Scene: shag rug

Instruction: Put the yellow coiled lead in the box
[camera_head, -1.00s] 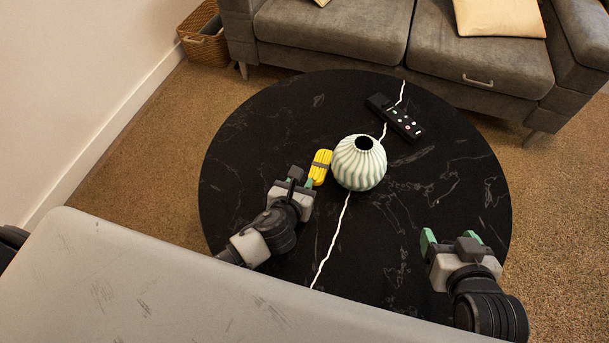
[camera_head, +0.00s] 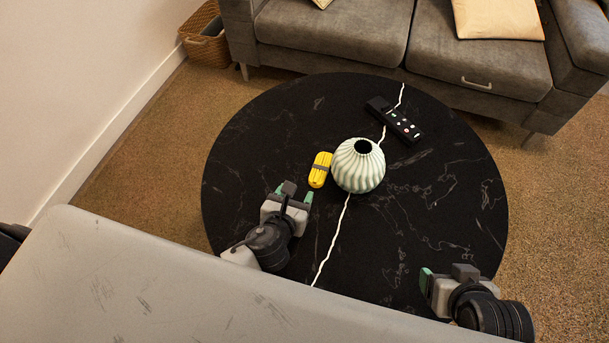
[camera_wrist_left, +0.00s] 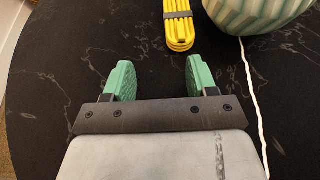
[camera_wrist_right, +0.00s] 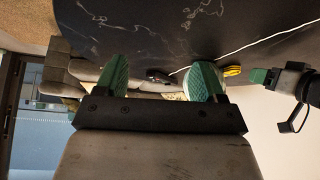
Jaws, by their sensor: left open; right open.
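The yellow coiled lead (camera_head: 320,170), bound with a dark band, lies on the round black table (camera_head: 420,230) just left of the vase. In the left wrist view the lead (camera_wrist_left: 178,28) is beyond the fingertips, toward the right finger. My left gripper (camera_head: 292,193) is open and empty, short of the lead. Its green fingers (camera_wrist_left: 158,72) show apart in the left wrist view. My right gripper (camera_head: 447,275) is open and empty over the table's front right edge; its fingers (camera_wrist_right: 160,72) also show in the right wrist view. I see no clear box; a wicker basket (camera_head: 205,40) stands on the floor at the back left.
A ribbed pale green vase (camera_head: 359,175) stands right beside the lead. A black remote (camera_head: 394,120) lies behind it. A white cord or line (camera_head: 331,240) crosses the table. A grey sofa (camera_head: 330,35) stands behind. The table's left and right parts are clear.

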